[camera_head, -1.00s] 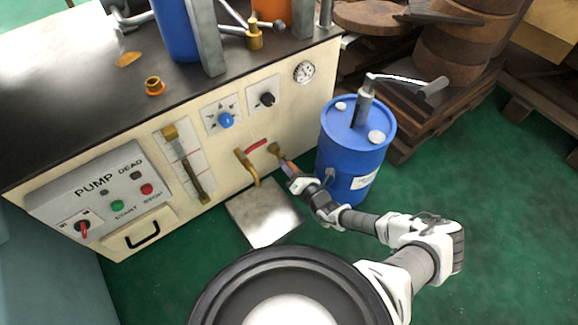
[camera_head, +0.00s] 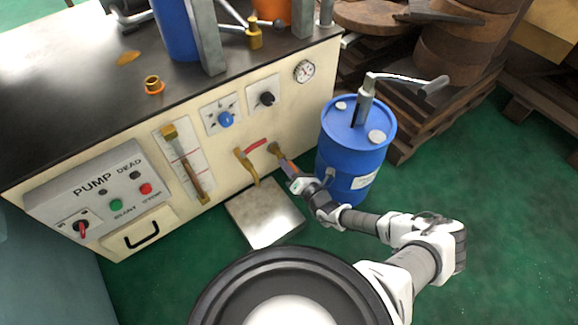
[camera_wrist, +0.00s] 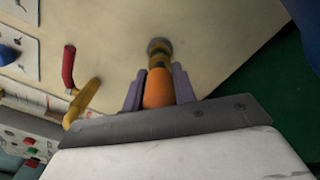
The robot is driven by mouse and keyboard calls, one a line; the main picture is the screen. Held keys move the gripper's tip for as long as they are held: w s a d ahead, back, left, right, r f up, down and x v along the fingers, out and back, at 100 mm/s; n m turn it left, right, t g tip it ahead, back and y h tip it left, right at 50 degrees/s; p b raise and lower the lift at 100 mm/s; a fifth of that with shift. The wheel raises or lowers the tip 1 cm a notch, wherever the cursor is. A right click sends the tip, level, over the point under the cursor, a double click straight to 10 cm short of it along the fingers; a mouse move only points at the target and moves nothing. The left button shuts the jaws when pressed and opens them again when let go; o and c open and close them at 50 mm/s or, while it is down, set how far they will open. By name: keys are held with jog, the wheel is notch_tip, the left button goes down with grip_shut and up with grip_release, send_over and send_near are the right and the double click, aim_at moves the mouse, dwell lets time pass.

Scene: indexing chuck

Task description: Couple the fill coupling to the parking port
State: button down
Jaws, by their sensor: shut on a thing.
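My gripper (camera_wrist: 158,84) is shut on the orange body of the fill coupling (camera_wrist: 158,92), with one grey finger on each side. The coupling's brass front points at the cream panel and meets a round grey-brown fitting (camera_wrist: 160,46); I cannot tell whether they are locked together. In the head view my gripper (camera_head: 289,169) is low at the panel's right end, at a brass fitting (camera_head: 274,148). A brass stub with an orange ring (camera_head: 153,85) stands upright on the dark bench top. I cannot tell which fitting is the parking port.
A red-handled brass valve (camera_head: 247,156) is just left of my gripper. A blue drum (camera_head: 345,160) with a hand pump stands close on the right. A metal plate (camera_head: 264,215) lies on the floor below.

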jog(key=shift+w+a, duration=0.4)
jog(key=shift+w, duration=0.15)
dwell(0.4)
jog(key=c, duration=1.1)
grip_release()
jog(key=shift+o, duration=0.2)
jog(key=p+v, duration=0.2)
jog(key=v, duration=1.1)
jog(key=shift+s+d+p, duration=0.25)
jog(key=shift+s+p, duration=0.1)
